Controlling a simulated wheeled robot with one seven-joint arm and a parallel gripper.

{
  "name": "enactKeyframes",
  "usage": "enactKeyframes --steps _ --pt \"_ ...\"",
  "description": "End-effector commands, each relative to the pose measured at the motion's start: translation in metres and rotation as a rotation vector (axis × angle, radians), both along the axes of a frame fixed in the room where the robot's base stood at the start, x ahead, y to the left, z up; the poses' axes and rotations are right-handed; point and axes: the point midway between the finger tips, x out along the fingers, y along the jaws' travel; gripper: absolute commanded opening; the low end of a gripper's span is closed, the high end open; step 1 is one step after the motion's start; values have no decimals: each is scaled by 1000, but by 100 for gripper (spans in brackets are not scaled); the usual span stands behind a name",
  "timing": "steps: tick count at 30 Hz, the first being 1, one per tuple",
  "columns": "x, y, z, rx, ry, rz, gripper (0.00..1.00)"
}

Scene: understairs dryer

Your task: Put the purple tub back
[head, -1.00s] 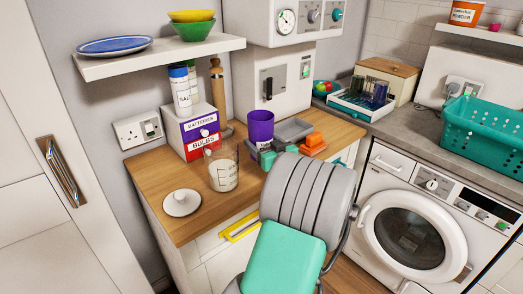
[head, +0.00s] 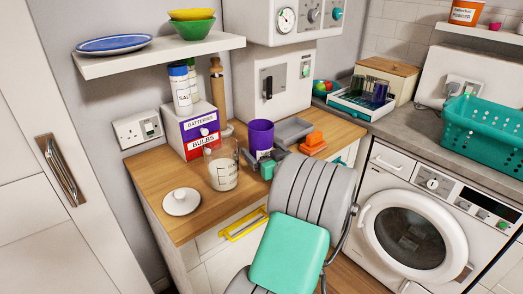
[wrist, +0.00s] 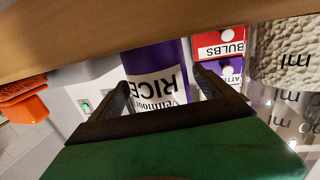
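The purple tub (head: 260,134) is upright at the counter's middle, near the grey trays. In the wrist view, which is upside down, the tub (wrist: 155,55) shows a white RICE label between my two dark fingers. My gripper (head: 264,162) reaches in from the front at low height. My arm hides part of the counter front.
The batteries and bulbs box (head: 193,133) is behind left. A grey tray (head: 293,130) and orange block (head: 313,142) sit right. A shelf (head: 160,56) overhangs the back left.

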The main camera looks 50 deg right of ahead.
Motion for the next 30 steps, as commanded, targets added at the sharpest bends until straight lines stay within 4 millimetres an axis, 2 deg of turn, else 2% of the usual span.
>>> enactKeyframes --steps 8,11,18,21,25,30 --pt "0 0 7 0 0 0 91" --pt "-18 6 3 1 1 -5 91" --pt "-76 32 5 0 0 -7 91" --pt "-94 41 7 0 0 -5 91" --pt "-107 48 8 -1 -1 -2 91" --pt "-110 50 9 0 0 0 91"
